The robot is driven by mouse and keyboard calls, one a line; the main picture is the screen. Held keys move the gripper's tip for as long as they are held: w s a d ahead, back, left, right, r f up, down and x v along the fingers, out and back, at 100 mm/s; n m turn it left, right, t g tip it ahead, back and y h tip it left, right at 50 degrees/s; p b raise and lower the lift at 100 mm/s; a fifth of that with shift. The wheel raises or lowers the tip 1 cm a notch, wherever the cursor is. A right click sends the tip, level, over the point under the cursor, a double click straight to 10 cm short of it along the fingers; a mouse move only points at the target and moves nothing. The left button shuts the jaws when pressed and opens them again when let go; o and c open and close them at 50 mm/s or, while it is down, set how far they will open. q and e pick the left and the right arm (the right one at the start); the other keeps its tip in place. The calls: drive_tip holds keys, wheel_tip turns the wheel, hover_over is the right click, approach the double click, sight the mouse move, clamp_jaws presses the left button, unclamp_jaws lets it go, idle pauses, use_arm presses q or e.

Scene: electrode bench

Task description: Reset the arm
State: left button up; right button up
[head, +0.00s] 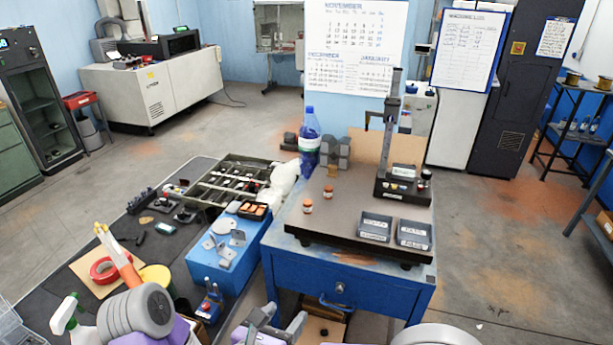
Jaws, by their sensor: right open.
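My right gripper (279,322) shows at the bottom middle of the head view, in front of the blue bench (345,285). Its two grey fingers stand apart with nothing visible between them. It is low, nearer to me than the bench drawer, and appears clear of the bench top. Only rounded grey and purple links of my left arm show at the lower left; its gripper is not in view.
The bench's dark plate (345,215) carries two small orange-capped jars, two grey trays (375,227) and a height-gauge stand (390,150). A blue bottle (309,145) stands behind. A cluttered dark mat (160,250) lies left. Floor right of the bench is open.

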drive_tip(key=w+d+f+n+g+y, duration=0.1)
drive_tip(key=w+d+f+n+y, duration=0.35)
drive_tip(key=w+f+n, duration=0.85)
drive_tip(key=s+d+f+n+g, duration=0.2)
drive_tip(key=d+f+n, duration=0.2)
drive_tip(key=f+n, duration=0.45)
drive_tip(key=s+d+f+n+g+y, duration=0.2)
drive_tip(key=s+d+f+n+g, duration=0.1)
drive_tip(key=s+f+n, duration=0.4)
drive_tip(key=s+d+f+n+g+y, duration=0.3)
drive_tip(key=s+f+n+g, duration=0.3)
drive_tip(key=s+f+n, duration=0.2)
drive_tip(key=s+f, duration=0.2)
drive_tip(key=s, duration=0.2)
